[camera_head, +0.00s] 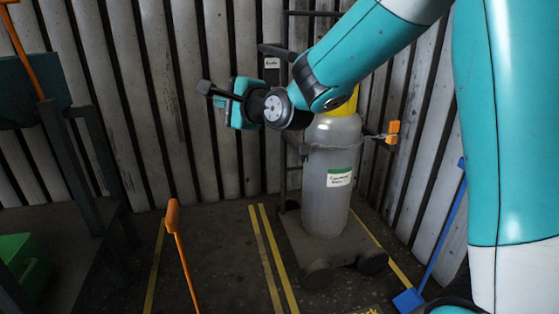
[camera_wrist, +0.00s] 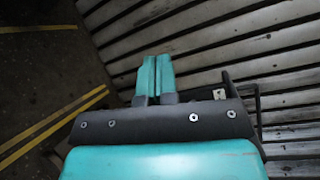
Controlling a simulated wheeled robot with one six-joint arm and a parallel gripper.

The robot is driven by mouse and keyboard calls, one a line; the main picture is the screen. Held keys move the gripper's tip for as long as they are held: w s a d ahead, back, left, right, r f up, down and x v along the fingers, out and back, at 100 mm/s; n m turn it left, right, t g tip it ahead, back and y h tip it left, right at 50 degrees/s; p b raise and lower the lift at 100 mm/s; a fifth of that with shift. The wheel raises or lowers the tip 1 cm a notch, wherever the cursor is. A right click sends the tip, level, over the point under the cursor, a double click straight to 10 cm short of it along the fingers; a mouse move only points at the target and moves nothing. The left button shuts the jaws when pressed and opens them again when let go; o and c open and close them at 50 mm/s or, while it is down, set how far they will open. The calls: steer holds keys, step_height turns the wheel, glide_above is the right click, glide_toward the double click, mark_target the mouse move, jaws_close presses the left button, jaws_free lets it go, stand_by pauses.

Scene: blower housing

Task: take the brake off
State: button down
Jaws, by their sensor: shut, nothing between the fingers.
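My gripper (camera_head: 213,95) is raised at the upper middle of the head view, left of a grey gas cylinder. In the wrist view its two teal fingers (camera_wrist: 155,76) are together with nothing between them. I cannot tell for sure which part is the brake. A small label (camera_head: 272,63) with unreadable lettering sits on a dark upright part behind my arm, below a dark bar (camera_head: 275,50). An orange-handled lever (camera_head: 172,215) stands up from the floor at the lower middle, apart from my gripper. Another orange rod (camera_head: 22,48) leans at the upper left.
The grey cylinder (camera_head: 325,195) stands on a dark wheeled base (camera_head: 300,240). An orange-ended clamp (camera_head: 392,132) juts from its right. A blue-handled tool (camera_head: 410,298) is at lower right. A dark bench (camera_head: 75,150) and green bin (camera_head: 15,258) are left. Yellow-lined floor lies between.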

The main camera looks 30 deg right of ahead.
steer(key=w+d+f+m+t+h+b, duration=0.2)
steer(key=d+f+m+t+h+b, duration=0.35)
steer(key=d+f+m+b, duration=0.5)
steer(key=w+d+f+m+t+h+b, duration=0.2)
steer(key=d+f+m+t+h+b, duration=0.4)
steer(key=f+m+b, duration=0.65)
steer(key=w+d+r+n+p, duration=0.1)
steer(key=w+r+p, duration=0.1)
steer(key=r, duration=0.3)
steer(key=w+d+r+g+p, duration=0.1)
steer(key=w+r+p, duration=0.2)
steer(key=r, duration=0.3)
steer(key=shift+w+d+n+h+p, duration=0.2)
steer(key=shift+w+n+h+p, duration=0.1)
steer(key=shift+w+n+h, duration=0.15)
